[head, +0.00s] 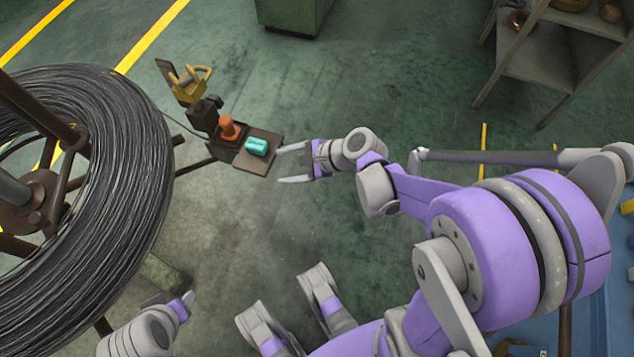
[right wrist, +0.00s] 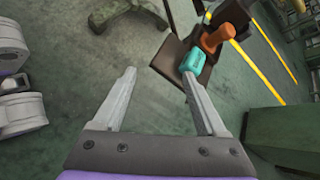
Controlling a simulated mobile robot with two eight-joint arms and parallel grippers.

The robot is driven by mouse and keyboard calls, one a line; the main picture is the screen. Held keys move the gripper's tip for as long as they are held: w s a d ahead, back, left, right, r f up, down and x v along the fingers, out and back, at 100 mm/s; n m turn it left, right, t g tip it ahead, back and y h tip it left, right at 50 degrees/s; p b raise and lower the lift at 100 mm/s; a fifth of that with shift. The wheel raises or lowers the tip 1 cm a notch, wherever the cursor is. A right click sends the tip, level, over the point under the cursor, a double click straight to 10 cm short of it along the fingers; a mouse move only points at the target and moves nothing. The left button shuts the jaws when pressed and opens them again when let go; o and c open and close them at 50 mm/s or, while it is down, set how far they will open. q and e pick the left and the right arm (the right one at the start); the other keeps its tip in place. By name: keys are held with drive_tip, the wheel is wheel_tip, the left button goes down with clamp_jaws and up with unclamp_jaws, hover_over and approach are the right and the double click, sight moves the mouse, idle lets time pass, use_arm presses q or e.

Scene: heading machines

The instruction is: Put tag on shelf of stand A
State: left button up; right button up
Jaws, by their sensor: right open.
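A small teal block, which may be the tag (head: 257,146), lies on the flat brown shelf (head: 262,161) of a dark stand (head: 203,120). My right gripper (head: 281,165) is open and empty just right of the shelf, its fingers pointing towards it. In the right wrist view the teal block (right wrist: 192,62) is just beyond the tip of the right-hand finger, and the gap between the fingertips (right wrist: 159,75) is empty. The shelf (right wrist: 172,60) lies beyond the fingers there. My left gripper (head: 188,298) is low at the left; its jaws are unclear.
An orange part (head: 229,128) stands beside the shelf, and a yellow padlock-like item (head: 190,84) sits higher on the stand. A large wire coil (head: 110,190) fills the left. A grey shelving unit (head: 540,55) stands at the back right. The green floor between is clear.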

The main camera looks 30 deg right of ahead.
drive_tip(key=s+r+n+g+h, duration=0.1)
drive_tip(key=s+n+g+h, duration=0.2)
drive_tip(key=s+n+h, duration=0.4)
drive_tip(key=shift+s+d+r+n, duration=0.15)
drive_tip(key=shift+s+d+n, duration=0.15)
drive_tip(key=shift+s+n, duration=5.45)
drive_tip(key=w+n, duration=0.3)
